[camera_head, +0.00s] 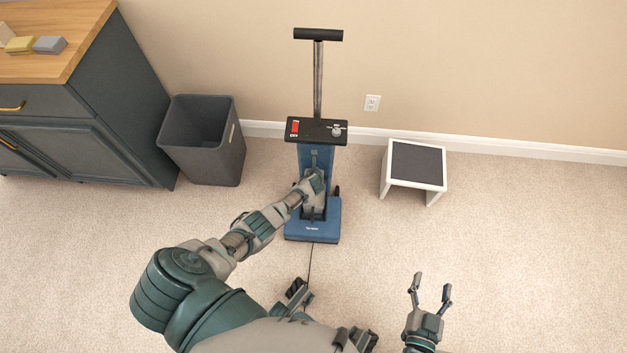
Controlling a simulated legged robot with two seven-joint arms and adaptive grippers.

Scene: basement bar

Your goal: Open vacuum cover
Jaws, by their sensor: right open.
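A blue upright vacuum (313,232) stands on the carpet against the wall. It has a black panel (316,131) with a red switch and a knob, and a tall handle (318,35) above. My left arm reaches in front of its body. The arm and hand hide much of the vacuum's front. My right gripper (431,287) is open and empty over the carpet at the lower right, apart from the vacuum.
A dark grey bin (203,140) stands left of the vacuum. A dark cabinet with a wooden top (60,60) is at the far left, with sponge-like blocks on it. A low white stool with a dark top (417,163) stands to the right. The carpet at right is clear.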

